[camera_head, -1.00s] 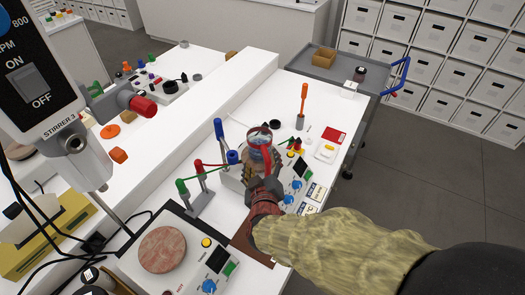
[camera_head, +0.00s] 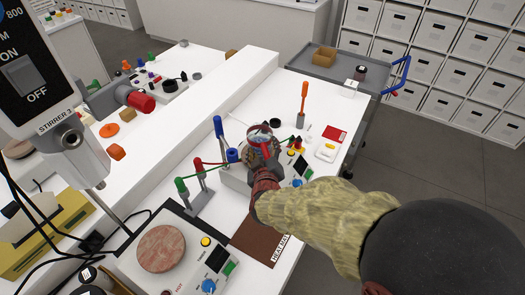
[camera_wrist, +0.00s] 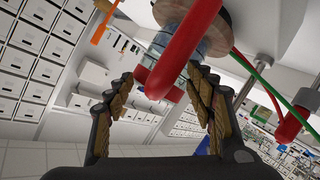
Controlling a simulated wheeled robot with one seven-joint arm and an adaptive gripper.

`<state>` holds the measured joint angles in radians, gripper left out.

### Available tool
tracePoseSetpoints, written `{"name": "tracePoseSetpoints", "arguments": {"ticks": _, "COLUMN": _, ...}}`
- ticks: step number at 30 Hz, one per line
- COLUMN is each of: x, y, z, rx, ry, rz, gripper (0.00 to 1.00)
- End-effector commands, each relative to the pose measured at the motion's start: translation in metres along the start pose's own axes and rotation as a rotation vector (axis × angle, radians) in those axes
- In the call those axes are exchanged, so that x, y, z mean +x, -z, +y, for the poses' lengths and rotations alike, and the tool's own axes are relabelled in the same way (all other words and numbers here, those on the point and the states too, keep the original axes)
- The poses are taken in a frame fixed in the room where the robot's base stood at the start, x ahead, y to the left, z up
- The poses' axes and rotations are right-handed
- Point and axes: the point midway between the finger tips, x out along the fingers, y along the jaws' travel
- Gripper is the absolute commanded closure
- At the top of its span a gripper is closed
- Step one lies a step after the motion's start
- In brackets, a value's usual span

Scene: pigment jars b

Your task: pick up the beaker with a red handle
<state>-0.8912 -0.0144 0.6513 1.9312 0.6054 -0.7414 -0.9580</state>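The glass beaker with the red handle (camera_head: 262,146) stands on a hotplate device in the middle of the white bench. In the wrist view its curved red handle (camera_wrist: 184,48) is close and large, with the clear glass and a red band behind it. My gripper (camera_head: 264,172) is right at the near side of the beaker. In the wrist view my gripper (camera_wrist: 160,78) is open, with one finger on each side of the handle and visible gaps beside it. In the head view the gripper partly hides the beaker and device.
Clamp stands with a blue post (camera_head: 219,129) and a green knob (camera_head: 181,186) are left of the beaker. An orange-handled tool (camera_head: 303,102) stands behind right. A second hotplate (camera_head: 162,249) and a brown heat mat (camera_head: 262,238) are nearer. A grey cart (camera_head: 325,70) is beyond.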

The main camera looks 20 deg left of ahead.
Motion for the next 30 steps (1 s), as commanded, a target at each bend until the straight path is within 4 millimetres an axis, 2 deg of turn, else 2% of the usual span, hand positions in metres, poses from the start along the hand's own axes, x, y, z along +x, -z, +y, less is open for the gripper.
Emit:
{"name": "tracePoseSetpoints", "arguments": {"ticks": 27, "x": -0.0001, "y": 0.0000, "z": 0.0001, "rx": 0.000, "ry": 0.000, "rz": 0.000, "gripper": 1.00}}
{"name": "tracePoseSetpoints", "arguments": {"ticks": 30, "x": -0.0001, "y": 0.0001, "z": 0.0001, "rx": 0.000, "ry": 0.000, "rz": 0.000, "gripper": 1.00}}
